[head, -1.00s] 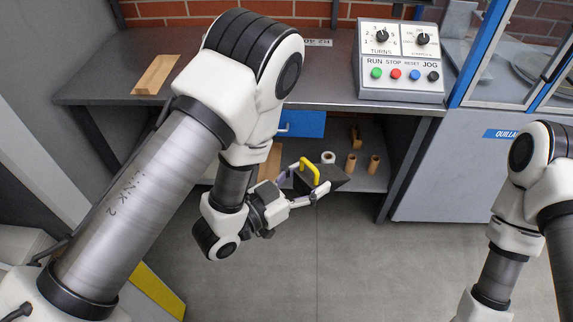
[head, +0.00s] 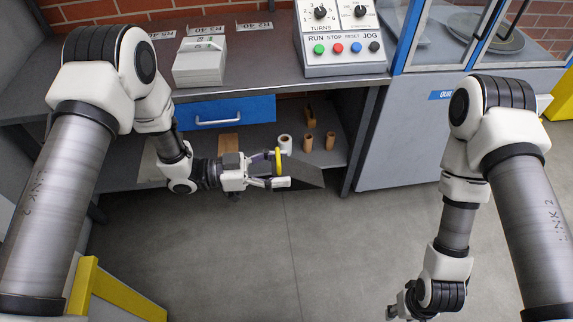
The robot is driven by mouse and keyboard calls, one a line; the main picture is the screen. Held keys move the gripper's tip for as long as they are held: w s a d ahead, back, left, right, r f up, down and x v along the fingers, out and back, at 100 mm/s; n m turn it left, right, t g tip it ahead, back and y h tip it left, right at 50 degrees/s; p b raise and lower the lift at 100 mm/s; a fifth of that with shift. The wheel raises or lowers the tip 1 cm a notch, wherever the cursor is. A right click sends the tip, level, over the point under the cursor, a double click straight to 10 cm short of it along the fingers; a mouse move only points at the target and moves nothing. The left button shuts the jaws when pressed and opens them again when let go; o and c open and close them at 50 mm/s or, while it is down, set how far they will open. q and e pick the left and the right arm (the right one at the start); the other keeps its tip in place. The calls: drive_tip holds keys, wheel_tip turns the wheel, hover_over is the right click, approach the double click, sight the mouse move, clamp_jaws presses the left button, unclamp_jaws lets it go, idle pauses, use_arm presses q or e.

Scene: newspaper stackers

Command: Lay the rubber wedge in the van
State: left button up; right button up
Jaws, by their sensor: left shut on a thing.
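The rubber wedge (head: 306,173) is dark, with a yellow handle on it. My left gripper (head: 277,170) is shut on the wedge at its handle and holds it in the air, in front of the lower shelf of the bench. The wedge tapers toward the right. My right gripper (head: 398,309) is low at the bottom edge, above the floor and apart from the wedge. It is partly cut off, and its fingers are too hidden to judge. I see no van that I can make out.
The metal bench (head: 262,72) carries a grey box (head: 199,64) and a control panel (head: 345,47). A blue drawer (head: 225,112) and a shelf with several rolls sit below. A blue-framed machine (head: 402,140) stands right. A yellow frame (head: 118,290) is at lower left. The middle floor is clear.

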sight(303, 166)
use_arm(q)
drive_tip(key=shift+s+a+m+g, duration=0.1)
drive_tip(key=shift+a+m+g, duration=0.2)
drive_tip(key=shift+m+g, duration=0.35)
drive_tip(key=shift+s+d+f+g, duration=0.1)
drive_tip(key=shift+s+d+g, duration=0.15)
drive_tip(key=shift+s+d+f+n+t, duration=0.15)
drive_tip(key=shift+d+f+n+t, duration=0.25)
drive_tip(key=shift+d, duration=0.45)
drive_tip(key=t, duration=0.1)
drive_tip(key=w+n+t, duration=0.2)
drive_tip(key=shift+w+d+f+t+y, duration=0.25)
drive_tip(key=shift+d+f+t+y, duration=0.05)
drive_tip(key=shift+d+f+t, duration=0.1)
drive_tip(key=w+a+n+t+y, duration=0.4)
drive_tip(key=a+n+t+y, duration=0.2)
drive_tip(key=a+n+y, duration=0.1)
drive_tip(key=w+a+n+t+y, duration=0.3)
drive_tip(key=a+n+t+y, duration=0.3)
drive_tip(key=a+y, duration=0.4)
drive_tip(key=shift+w+a+n, duration=0.15)
drive_tip(key=shift+w+n, duration=0.25)
drive_tip(key=shift+n, duration=0.45)
